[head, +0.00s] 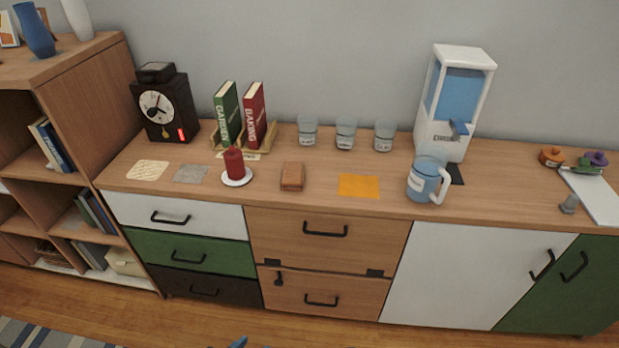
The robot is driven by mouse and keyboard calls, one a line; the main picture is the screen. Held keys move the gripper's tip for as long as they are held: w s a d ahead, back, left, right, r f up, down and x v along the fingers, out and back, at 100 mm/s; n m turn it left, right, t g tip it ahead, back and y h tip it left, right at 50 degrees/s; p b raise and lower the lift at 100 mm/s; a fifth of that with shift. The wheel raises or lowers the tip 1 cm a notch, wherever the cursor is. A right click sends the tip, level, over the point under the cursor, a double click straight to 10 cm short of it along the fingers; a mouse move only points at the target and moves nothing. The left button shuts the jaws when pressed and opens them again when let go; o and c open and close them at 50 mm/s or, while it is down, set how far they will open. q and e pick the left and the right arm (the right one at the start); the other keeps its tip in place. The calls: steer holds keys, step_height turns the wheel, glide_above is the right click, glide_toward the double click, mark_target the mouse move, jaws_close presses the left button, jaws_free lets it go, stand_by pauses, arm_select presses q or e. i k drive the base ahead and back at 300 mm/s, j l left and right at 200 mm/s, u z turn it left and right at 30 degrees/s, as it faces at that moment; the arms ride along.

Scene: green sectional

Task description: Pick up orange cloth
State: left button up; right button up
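The orange cloth (359,186) lies flat on the wooden sideboard top (320,205), near its front edge. It is a small square, with nothing on it. It lies between a brown block-like item (292,176) on its left and a blue mug (427,181) on its right. Neither of my grippers shows in the head view, so I cannot see whether they are open or shut.
A red candle (234,164) on a white plate, a cream cloth (148,170) and a grey cloth (191,174) are farther left. Several glasses (346,134) and a water dispenser (455,100) stand behind. Clear wood surrounds the orange cloth.

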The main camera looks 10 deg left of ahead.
mark_target(292, 179)
steer(key=i+j, duration=0.15)
steer(key=j, duration=0.15)
steer(key=i+j, duration=0.25)
steer(key=j, duration=0.3)
steer(key=i+j+z, duration=0.2)
steer(key=j+z, duration=0.15)
steer(key=j, duration=0.2)
steer(key=i+j+z, duration=0.2)
steer(key=k+j, duration=0.1)
